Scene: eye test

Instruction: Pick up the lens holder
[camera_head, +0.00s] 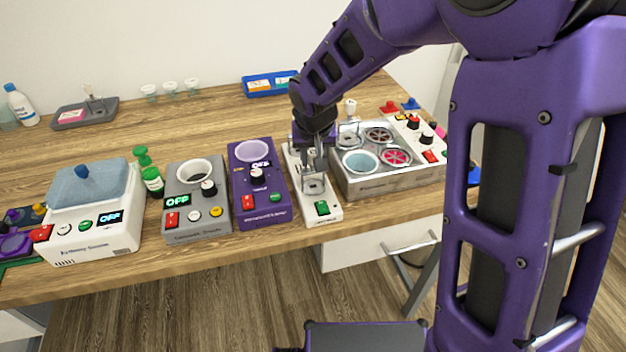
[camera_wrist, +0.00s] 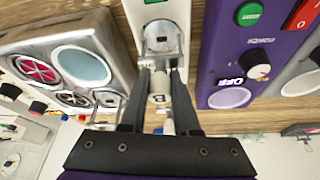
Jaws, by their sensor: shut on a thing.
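My gripper (camera_head: 312,160) is over the narrow white device (camera_head: 322,211) in the head view, pointing down. In the wrist view its two dark fingers (camera_wrist: 160,75) are shut on the pale round knob (camera_wrist: 158,88) of what looks like the lens holder. The metal frame of this lens holder (camera_head: 313,186) shows below the fingers, over the device top; the frame also shows in the wrist view (camera_wrist: 160,38). I cannot tell whether the frame touches the device. The fingers partly hide the knob.
A purple device (camera_head: 262,213) stands close on the left, a grey one (camera_head: 195,231) beyond it. A grey machine with round wells (camera_head: 392,183) stands close on the right, bearing a similar metal holder (camera_head: 350,136).

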